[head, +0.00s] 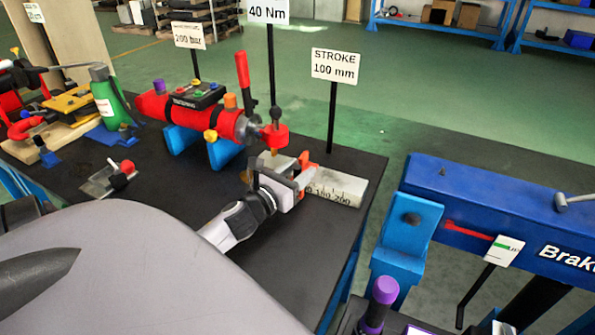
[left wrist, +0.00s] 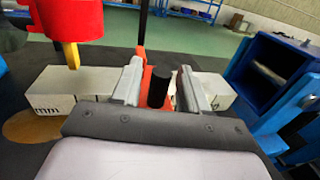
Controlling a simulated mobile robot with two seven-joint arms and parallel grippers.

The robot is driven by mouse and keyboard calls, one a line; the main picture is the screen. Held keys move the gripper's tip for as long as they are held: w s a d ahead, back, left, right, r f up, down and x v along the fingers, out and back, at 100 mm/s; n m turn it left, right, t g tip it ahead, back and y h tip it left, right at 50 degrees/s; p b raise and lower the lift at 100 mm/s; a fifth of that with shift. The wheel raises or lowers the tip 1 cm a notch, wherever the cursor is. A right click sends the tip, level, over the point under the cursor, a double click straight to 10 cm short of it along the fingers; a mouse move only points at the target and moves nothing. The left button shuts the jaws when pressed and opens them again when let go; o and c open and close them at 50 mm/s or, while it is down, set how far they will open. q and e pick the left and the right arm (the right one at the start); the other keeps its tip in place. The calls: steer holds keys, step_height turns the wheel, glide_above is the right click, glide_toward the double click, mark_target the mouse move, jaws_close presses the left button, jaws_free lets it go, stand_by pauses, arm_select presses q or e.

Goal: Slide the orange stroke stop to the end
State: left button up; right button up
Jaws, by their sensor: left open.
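The orange stroke stop (head: 305,160) sits on a pale scale block (head: 345,188) with printed marks, including 100 and 200. In the head view the stop is left of those numbers and partly hidden by my left gripper (head: 290,180). In the left wrist view the orange stop (left wrist: 147,76) and its black knob (left wrist: 158,88) stand between the fingers of my left gripper (left wrist: 160,76). The gripper is open around them; I cannot tell whether either finger touches. My right gripper is not in view.
A sign (head: 336,66) reading STROKE 100 mm stands behind the block. The red cylinder unit (head: 205,118) with a red-tipped tool is close on the left. A blue brake stand (head: 500,215) is to the right. Black bench top (head: 290,265) is bare in front.

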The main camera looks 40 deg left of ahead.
arm_select(q)
jaws_close()
steer(key=w+d, duration=0.1)
steer(key=d, duration=0.3)
steer(key=w+d, duration=0.1)
steer(key=d, duration=0.3)
steer(key=w+d, duration=0.1)
steer(key=d, duration=0.3)
steer(key=shift+w, duration=0.4)
jaws_free()
steer(key=shift+a, duration=0.1)
steer(key=shift+s+d+b, duration=0.2)
steer(key=shift+s, duration=1.6)
steer(key=shift+s+d+b, duration=0.15)
steer(key=shift+s+d, duration=0.05)
steer(key=shift+s, duration=1.6)
steer(key=shift+f, duration=0.1)
